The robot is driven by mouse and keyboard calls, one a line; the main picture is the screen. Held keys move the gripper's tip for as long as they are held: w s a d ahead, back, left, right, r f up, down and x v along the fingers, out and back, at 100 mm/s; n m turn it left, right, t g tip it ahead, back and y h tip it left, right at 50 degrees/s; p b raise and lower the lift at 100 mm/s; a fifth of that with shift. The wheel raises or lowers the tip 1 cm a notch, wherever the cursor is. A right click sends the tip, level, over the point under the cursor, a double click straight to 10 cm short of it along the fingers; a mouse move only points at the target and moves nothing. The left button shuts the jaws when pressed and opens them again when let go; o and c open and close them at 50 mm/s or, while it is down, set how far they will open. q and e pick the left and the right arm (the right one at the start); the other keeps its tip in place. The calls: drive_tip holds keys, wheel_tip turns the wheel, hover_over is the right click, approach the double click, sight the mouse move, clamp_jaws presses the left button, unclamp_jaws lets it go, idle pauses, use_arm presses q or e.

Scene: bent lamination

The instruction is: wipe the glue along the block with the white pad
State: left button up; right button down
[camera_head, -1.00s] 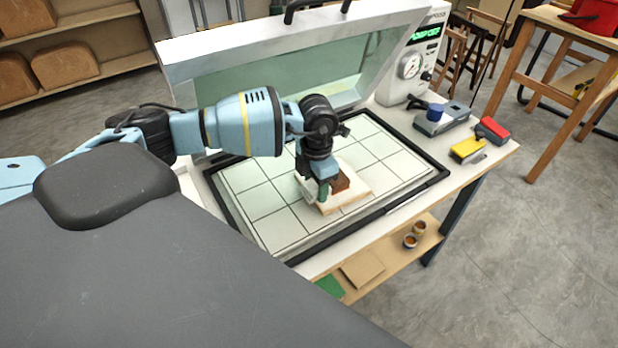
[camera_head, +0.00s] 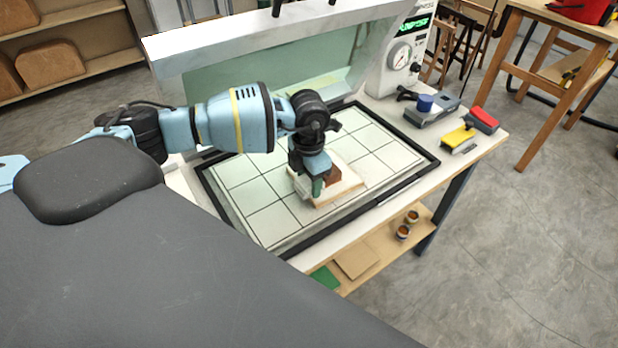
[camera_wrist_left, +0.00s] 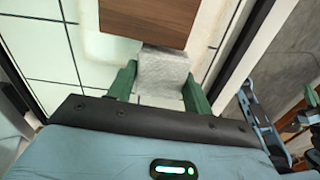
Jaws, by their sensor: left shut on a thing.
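My left gripper (camera_head: 312,187) points down at the pale board on the grid bed. It is shut on the white pad (camera_wrist_left: 163,72), which sits between the green fingers in the left wrist view. The brown block (camera_head: 334,174) lies on the pale board (camera_head: 348,190), just right of the gripper in the head view. In the left wrist view the block (camera_wrist_left: 150,18) is just beyond the pad, close to its far edge. I cannot tell whether they touch. The glue cannot be made out clearly.
The grid bed (camera_head: 262,208) has a black frame and a raised glass-fronted lid (camera_head: 270,95) behind it. A gauge box (camera_head: 400,55), a blue-topped tool (camera_head: 432,108) and a yellow and red item (camera_head: 470,130) stand on the right. Small pots (camera_head: 403,232) sit on the shelf below.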

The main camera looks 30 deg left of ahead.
use_arm(q)
drive_tip(key=shift+f, duration=0.25)
drive_tip(key=shift+a, duration=0.15)
use_arm(e)
drive_tip(key=shift+s+f, duration=0.1)
use_arm(q)
drive_tip(key=shift+w+a+r, duration=0.1)
drive_tip(key=shift+w+a, duration=0.25)
drive_tip(key=shift+a, duration=0.25)
use_arm(e)
drive_tip(key=shift+s+f, duration=0.1)
drive_tip(key=shift+f, duration=0.05)
use_arm(q)
drive_tip(key=shift+a, duration=0.1)
drive_tip(key=shift+w+a+b, duration=0.3)
drive_tip(key=shift+w+a, duration=0.05)
drive_tip(key=shift+a, duration=0.3)
use_arm(e)
drive_tip(key=shift+s+f, duration=0.3)
use_arm(q)
drive_tip(key=shift+a, duration=0.1)
drive_tip(key=shift+w+a+f, duration=0.2)
drive_tip(key=shift+w+a, duration=0.1)
drive_tip(key=shift+a, duration=0.35)
use_arm(e)
drive_tip(key=shift+s+f, duration=0.25)
drive_tip(key=shift+f, duration=0.1)
